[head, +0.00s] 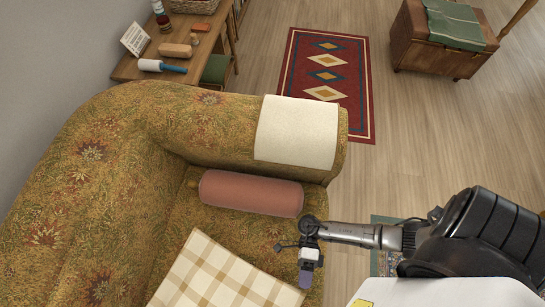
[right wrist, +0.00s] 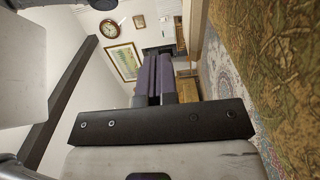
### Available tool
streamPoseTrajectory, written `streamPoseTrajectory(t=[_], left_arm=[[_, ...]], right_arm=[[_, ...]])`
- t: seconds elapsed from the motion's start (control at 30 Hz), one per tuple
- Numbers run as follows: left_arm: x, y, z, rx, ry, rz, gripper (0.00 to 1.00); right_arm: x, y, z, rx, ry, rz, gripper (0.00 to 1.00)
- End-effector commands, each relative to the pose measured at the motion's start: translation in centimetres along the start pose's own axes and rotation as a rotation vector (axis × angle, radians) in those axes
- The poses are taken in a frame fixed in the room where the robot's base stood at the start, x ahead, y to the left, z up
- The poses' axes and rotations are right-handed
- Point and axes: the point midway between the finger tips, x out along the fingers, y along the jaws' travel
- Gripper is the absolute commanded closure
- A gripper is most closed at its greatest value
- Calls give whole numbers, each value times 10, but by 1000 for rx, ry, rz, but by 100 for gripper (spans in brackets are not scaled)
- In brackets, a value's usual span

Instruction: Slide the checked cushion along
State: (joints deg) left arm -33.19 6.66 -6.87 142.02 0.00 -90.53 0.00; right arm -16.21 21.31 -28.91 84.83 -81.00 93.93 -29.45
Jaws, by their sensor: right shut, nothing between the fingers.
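The checked cushion (head: 222,278), cream with tan bands, lies on the seat of the flowered sofa (head: 150,235), cut off by the bottom edge of the head view. My right gripper (head: 305,281) is beside the cushion's right corner, at the sofa's front edge. Its purple fingers are together and empty, and they also show in the right wrist view (right wrist: 154,78). I cannot tell whether they touch the cushion. The cushion does not show in the right wrist view. My left gripper is not in view.
A pink bolster (head: 250,193) lies on the seat against the sofa arm, which carries a cream cover (head: 297,132). A wooden side table (head: 130,70) holds small items behind. A red rug (head: 326,80) and wooden chest (head: 440,55) are on the floor beyond.

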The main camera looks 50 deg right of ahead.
Motion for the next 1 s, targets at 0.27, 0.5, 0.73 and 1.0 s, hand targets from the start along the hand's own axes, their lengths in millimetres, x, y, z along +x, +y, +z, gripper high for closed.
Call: streamPoseTrajectory(t=[0.27,0.5,0.73,1.0], left_arm=[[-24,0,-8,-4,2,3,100],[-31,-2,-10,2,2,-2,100],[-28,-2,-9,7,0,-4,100],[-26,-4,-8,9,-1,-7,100]], right_arm=[[0,72,-1,-1,3,-1,100],[8,115,7,-3,0,4,100],[48,114,48,-3,0,3,100],[93,114,93,-2,1,2,100]])
